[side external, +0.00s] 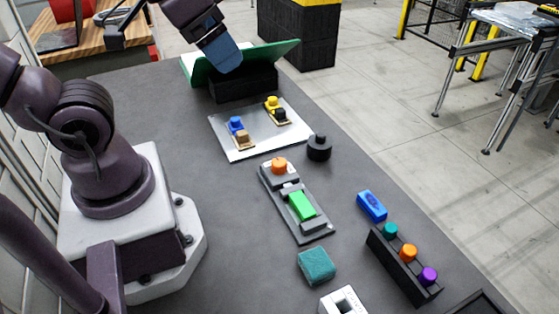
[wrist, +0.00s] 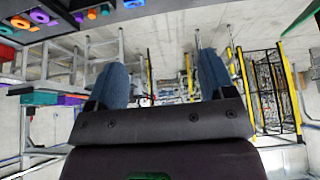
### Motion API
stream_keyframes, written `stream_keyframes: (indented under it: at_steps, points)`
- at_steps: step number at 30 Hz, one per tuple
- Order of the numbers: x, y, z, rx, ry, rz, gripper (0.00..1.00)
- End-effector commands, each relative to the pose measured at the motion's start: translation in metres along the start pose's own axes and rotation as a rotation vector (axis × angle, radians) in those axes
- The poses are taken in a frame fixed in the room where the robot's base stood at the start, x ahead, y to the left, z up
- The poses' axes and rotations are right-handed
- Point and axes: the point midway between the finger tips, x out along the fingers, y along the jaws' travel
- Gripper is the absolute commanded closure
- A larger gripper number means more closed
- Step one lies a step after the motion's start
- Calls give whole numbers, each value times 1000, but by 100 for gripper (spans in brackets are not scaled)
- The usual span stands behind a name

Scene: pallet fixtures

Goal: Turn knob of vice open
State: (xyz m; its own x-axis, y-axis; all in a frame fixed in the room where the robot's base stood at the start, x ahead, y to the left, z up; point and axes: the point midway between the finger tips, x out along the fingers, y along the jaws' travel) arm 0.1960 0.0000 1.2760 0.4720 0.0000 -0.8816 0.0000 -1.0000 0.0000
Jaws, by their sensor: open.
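The vice (side external: 308,224) is a long grey fixture in the middle of the table in the side external view. A bright green block (side external: 301,206) sits between its jaws. An orange knob (side external: 279,165) is at the vice's far left end. My gripper (side external: 226,62) is high at the top of the side external view, beyond the vice and in front of a green panel. In the wrist view its two blue fingers (wrist: 163,82) are spread apart with nothing between them. My gripper is well away from the knob and touches nothing that I can see.
A white plate (side external: 233,152) with blue and yellow pieces lies beyond the vice. A black knobbed piece (side external: 319,147) stands beside it. A blue block (side external: 371,205), a dark rack (side external: 401,268) of coloured knobs and a teal cube (side external: 316,265) are nearer. The green panel (side external: 262,57) leans behind.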

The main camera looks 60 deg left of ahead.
Motion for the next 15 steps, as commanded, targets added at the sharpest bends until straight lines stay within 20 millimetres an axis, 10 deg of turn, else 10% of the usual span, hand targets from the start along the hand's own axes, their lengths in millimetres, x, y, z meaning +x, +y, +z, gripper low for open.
stream_keyframes:
  at_steps: [7,15]
  points:
    - [23,-15,4,-60,-119,-45,37]
    - [94,-46,0,-194,-391,-134,37]
